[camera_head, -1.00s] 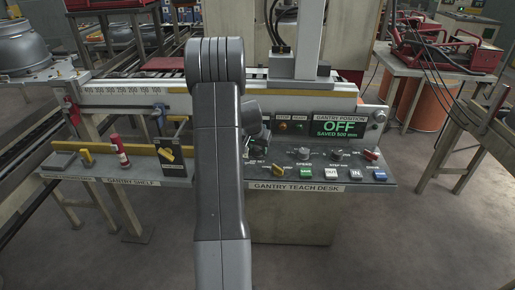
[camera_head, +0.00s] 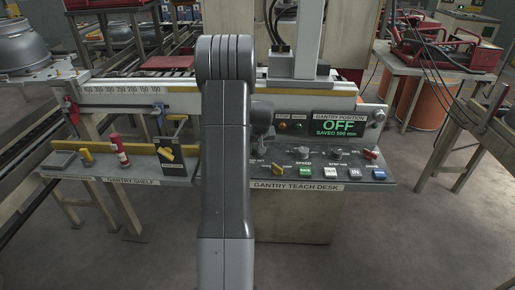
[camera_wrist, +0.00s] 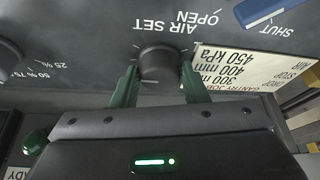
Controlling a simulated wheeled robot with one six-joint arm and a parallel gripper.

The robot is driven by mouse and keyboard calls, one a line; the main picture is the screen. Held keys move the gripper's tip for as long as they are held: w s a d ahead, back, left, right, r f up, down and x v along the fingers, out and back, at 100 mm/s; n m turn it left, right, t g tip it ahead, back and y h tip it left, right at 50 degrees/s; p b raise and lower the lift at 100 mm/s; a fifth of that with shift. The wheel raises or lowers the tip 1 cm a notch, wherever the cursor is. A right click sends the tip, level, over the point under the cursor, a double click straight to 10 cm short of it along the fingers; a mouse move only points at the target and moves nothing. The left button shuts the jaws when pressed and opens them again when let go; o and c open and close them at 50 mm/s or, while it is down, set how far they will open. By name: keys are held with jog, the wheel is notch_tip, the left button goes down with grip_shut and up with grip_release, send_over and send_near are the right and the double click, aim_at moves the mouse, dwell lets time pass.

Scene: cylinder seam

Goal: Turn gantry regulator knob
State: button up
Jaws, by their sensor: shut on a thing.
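The dark round regulator knob (camera_wrist: 160,65) sits on the grey panel in the wrist view, under the upside-down label AIR SET. My gripper (camera_wrist: 158,84) has its green fingers on either side of the knob and is shut on it. Tick marks surround the knob, but I cannot make out a pointer on it. In the head view my own arm hides the knob and the gripper fingers.
A blue handle (camera_wrist: 262,12) marked OPEN and SHUT lies near the knob. A cream job card (camera_wrist: 235,68), listing 450 kPa, is beside it. The gantry position display (camera_head: 338,124) reads OFF. A yellow-handled switch (camera_head: 280,170) and several push buttons are on the desk.

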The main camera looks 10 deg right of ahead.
jog(key=shift+d+f+n+y+b, duration=0.1)
jog(key=shift+n+y+b, duration=0.4)
jog(key=shift+n+b, duration=0.5)
jog(key=shift+n, duration=0.3)
jog(key=o, duration=1)
jog(key=b+v, duration=0.1)
jog(key=v, duration=1.3)
jog(key=shift+w, duration=0.15)
